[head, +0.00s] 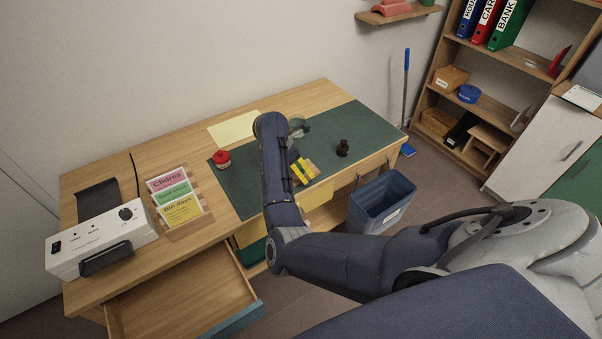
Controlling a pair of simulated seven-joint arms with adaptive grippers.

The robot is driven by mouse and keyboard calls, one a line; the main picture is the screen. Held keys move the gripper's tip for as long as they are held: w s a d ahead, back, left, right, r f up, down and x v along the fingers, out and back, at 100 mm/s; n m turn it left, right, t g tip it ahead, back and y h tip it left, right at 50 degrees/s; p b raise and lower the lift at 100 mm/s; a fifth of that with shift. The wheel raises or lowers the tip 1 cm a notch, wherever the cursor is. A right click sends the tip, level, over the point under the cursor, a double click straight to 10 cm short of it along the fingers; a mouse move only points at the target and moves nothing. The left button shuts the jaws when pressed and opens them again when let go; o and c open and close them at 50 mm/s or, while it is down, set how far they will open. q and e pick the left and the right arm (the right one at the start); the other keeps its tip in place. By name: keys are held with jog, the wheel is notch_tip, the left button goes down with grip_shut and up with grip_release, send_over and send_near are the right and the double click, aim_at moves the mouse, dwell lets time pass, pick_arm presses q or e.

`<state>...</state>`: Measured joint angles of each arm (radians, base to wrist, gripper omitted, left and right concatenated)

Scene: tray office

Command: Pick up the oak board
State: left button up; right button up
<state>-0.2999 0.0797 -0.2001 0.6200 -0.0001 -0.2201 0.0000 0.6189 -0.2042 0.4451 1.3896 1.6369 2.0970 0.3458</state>
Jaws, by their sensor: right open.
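A light wooden board (207,198), which looks like the oak board, stands at the left of the desk. It carries three cards, pink, green and yellow, that cover most of it. My right arm reaches in from the right and bends up over the desk. My right gripper (298,130) is open, small and partly hidden behind my forearm, over the green mat and well to the right of the board. I cannot make out its fingertips clearly. My left gripper is out of view.
A white box with a black knob (103,238) stands left of the cards. A red-topped pot (222,159), a yellow striped block (305,171) and a black object (343,148) are on the green mat (345,122). An open drawer (180,300) juts out in front.

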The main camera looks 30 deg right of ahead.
jog(key=shift+x, duration=1.55)
jog(key=c, duration=1.3)
